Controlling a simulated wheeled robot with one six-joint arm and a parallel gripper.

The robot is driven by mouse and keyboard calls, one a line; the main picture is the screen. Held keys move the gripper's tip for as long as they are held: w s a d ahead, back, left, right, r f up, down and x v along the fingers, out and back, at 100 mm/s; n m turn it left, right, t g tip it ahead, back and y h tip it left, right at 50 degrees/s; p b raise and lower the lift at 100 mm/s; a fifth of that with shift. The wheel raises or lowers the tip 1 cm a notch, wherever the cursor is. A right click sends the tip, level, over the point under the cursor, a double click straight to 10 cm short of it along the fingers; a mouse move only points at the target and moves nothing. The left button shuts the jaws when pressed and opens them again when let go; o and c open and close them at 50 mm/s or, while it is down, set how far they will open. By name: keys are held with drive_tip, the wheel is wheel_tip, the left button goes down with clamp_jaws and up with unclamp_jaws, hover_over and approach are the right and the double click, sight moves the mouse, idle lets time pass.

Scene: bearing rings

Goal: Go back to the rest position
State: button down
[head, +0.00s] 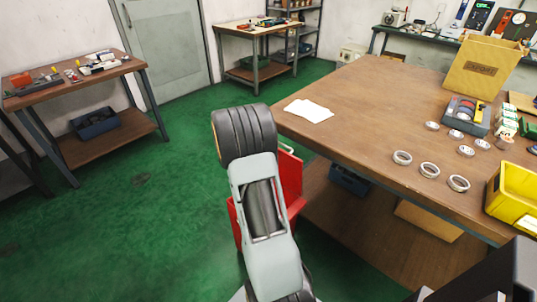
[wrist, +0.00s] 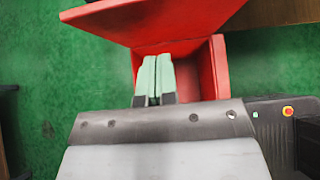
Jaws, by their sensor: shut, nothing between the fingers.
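My gripper shows in the wrist view (wrist: 153,80), with its two pale green fingers side by side and closed, nothing between them. It hangs over a red open bin (wrist: 218,68). In the head view my grey and black arm stands in the middle and hides my gripper and much of the red bin (head: 291,178). Several bearing rings lie on the wooden table (head: 350,100) at the right, including three larger ones near the front edge, one of them a silver ring (head: 429,170). My gripper is apart from them.
A yellow bin (head: 512,190), a cardboard box (head: 483,66) and a grey tray of parts (head: 478,128) stand on the table's right side. White paper (head: 308,110) lies at its left corner. A side bench (head: 75,80) stands far left. The green floor (head: 130,215) at left is clear.

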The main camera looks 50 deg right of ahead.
drive_tip(key=v, duration=0.6)
drive_tip(key=shift+a+p, duration=0.2)
drive_tip(key=shift+p, duration=0.15)
drive_tip(key=s+a+r+m+g+y+p, duration=0.25)
drive_tip(key=s+a+m+y, duration=0.35)
drive_tip(key=a+m, duration=0.6)
drive_tip(key=s+a+r+m+t+y+p, duration=0.2)
drive_tip(key=a+r+p, duration=0.3)
drive_tip(key=a+r, duration=0.4)
drive_tip(key=s+a+r+m+t+y+p, duration=0.2)
drive_tip(key=s+a+r+m+t+p, duration=0.1)
drive_tip(key=a+r, duration=0.6)
drive_tip(key=shift+s+r+m+t+y+p, duration=0.35)
drive_tip(key=shift+s+t+p, duration=0.2)
drive_tip(key=shift+s+p, duration=0.45)
drive_tip(key=shift+s+a, duration=0.1)
